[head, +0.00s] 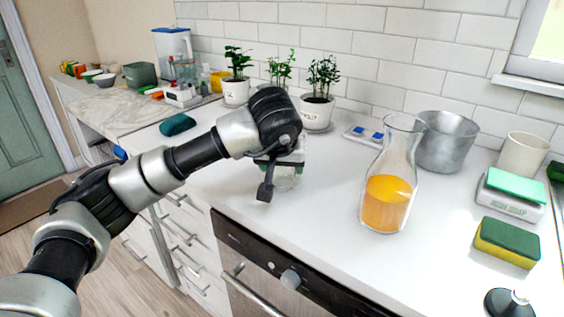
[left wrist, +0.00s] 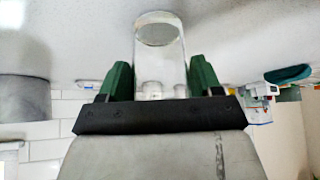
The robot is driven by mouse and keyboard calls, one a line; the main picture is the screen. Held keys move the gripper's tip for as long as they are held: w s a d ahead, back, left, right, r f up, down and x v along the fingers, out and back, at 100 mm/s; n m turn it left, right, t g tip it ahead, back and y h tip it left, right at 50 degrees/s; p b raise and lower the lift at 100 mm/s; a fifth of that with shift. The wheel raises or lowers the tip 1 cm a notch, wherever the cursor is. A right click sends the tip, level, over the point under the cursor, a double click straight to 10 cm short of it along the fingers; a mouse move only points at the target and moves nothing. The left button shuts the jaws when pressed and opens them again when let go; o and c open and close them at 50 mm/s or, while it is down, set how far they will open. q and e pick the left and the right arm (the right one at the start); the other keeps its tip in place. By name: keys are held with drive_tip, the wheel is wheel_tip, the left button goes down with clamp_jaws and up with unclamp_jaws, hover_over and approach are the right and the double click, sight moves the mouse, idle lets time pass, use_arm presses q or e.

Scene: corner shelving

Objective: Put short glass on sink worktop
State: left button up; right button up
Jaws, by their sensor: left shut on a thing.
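The short clear glass (head: 285,181) is at the white worktop (head: 320,215), in front of the potted plants. It also shows in the left wrist view (left wrist: 160,45), upside down in the picture, between two green finger pads. My left gripper (head: 282,162) is shut on the glass from above and behind, and partly hides it in the head view. In the left wrist view the gripper (left wrist: 160,68) has one pad on each side of the glass. I cannot tell whether the glass base touches the worktop. My right gripper is not in view.
A carafe of orange liquid (head: 386,195) stands right of the glass, with a metal pot (head: 446,143) behind it. A scale (head: 514,190) and a sponge (head: 508,243) are farther right. A teal cloth-like item (head: 177,125) lies to the left. Worktop between glass and carafe is clear.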

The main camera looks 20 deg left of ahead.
use_arm(q)
drive_tip(key=shift+r, duration=0.15)
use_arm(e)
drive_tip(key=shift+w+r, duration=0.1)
use_arm(q)
drive_tip(key=o, duration=1.1)
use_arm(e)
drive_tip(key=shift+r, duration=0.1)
use_arm(q)
drive_tip(key=v, duration=1.2)
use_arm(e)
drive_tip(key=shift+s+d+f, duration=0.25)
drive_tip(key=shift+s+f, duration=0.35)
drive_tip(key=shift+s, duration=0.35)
use_arm(q)
drive_tip(key=shift+s, duration=0.1)
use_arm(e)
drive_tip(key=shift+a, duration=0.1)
